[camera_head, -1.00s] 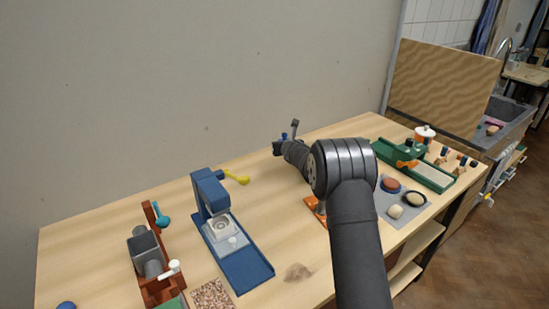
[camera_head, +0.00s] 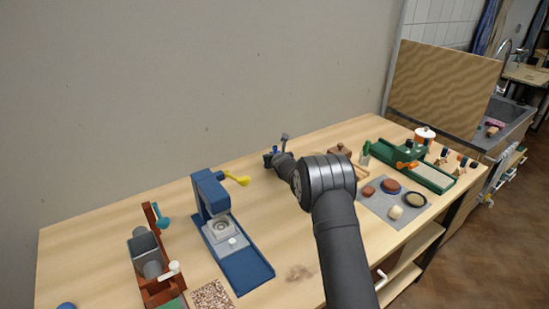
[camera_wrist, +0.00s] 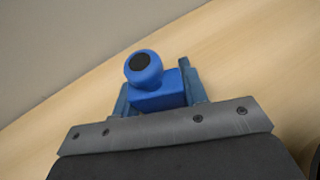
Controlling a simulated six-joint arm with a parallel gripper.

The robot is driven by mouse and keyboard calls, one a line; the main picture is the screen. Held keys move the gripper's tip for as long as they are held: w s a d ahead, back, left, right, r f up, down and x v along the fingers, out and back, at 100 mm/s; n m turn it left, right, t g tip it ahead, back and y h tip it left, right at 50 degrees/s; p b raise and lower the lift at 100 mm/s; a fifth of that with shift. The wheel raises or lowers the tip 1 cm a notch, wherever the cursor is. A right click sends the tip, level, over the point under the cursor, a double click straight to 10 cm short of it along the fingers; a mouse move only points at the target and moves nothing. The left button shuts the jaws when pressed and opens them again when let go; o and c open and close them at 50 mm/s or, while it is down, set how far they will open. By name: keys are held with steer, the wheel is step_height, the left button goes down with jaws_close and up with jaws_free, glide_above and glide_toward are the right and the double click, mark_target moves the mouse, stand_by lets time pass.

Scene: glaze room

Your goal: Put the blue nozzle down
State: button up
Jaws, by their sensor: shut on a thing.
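The blue nozzle (camera_wrist: 157,96), a block with a rounded knob and a dark round opening, shows in the wrist view between the fingers of my gripper (camera_wrist: 155,92). The gripper is shut on it. Pale wooden table surface lies around it in that view. In the head view my gripper (camera_head: 270,158) is over the back middle of the table, near the wall. Only a small bit of blue shows there, and my arm covers part of the scene. I cannot tell whether the nozzle touches the table.
A blue press-like stand (camera_head: 248,266) with a yellow handle (camera_head: 237,180) is left of my gripper. A red-brown frame (camera_head: 163,288) with a grey roller stands farther left. On the right are a grey mat (camera_head: 379,209) with several round pieces and a green device (camera_head: 433,177). The table between stand and arm is largely clear.

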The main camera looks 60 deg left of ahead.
steer(key=shift+f, duration=0.15)
steer(key=shift+f, duration=0.1)
steer(key=o, duration=1.1)
steer(key=shift+c, duration=0.2)
steer(key=shift+r, duration=0.25)
steer(key=shift+v, duration=3.75)
steer(key=shift+f, duration=0.1)
